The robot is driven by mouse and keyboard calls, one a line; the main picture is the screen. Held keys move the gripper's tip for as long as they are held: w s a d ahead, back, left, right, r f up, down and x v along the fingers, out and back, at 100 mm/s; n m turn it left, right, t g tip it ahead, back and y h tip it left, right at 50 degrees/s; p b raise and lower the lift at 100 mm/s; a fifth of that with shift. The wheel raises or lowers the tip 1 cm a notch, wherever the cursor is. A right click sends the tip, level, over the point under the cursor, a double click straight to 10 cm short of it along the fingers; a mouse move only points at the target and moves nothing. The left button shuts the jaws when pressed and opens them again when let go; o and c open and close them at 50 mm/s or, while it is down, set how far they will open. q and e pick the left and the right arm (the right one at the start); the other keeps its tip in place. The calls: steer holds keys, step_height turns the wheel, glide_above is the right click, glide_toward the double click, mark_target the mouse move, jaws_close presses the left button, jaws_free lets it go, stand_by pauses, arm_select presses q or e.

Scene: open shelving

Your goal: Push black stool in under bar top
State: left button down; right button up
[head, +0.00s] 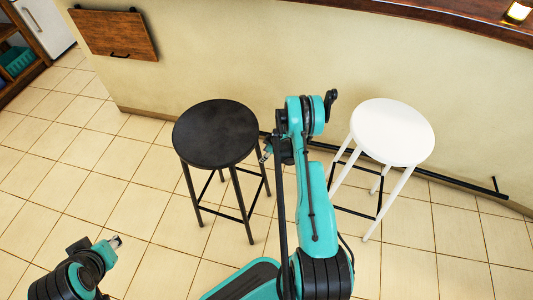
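The black stool (215,134) stands upright on the tiled floor at centre left, with a round seat and thin legs. It stands apart from the cream wall, in front of it. The dark wooden bar top (430,14) runs along the top right. My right arm rises in the middle, and its gripper (265,154) is beside the right edge of the stool's seat; I cannot tell whether it touches or is open. My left gripper (115,242) is low at the left, away from the stool, and its opening is too small to tell.
A white stool (392,132) stands to the right, near the wall, with a dark foot rail (455,180) behind it. A wooden panel (115,34) is on the wall at upper left. A shelf (18,58) stands far left. The floor left of the black stool is clear.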

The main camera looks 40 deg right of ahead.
steer(key=b+x, duration=0.1)
steer(key=x, duration=0.4)
steer(key=shift+w+f+b, duration=0.1)
steer(key=shift+f+b, duration=0.15)
steer(key=shift+b, duration=0.15)
steer(key=shift+c, duration=0.3)
jaws_close()
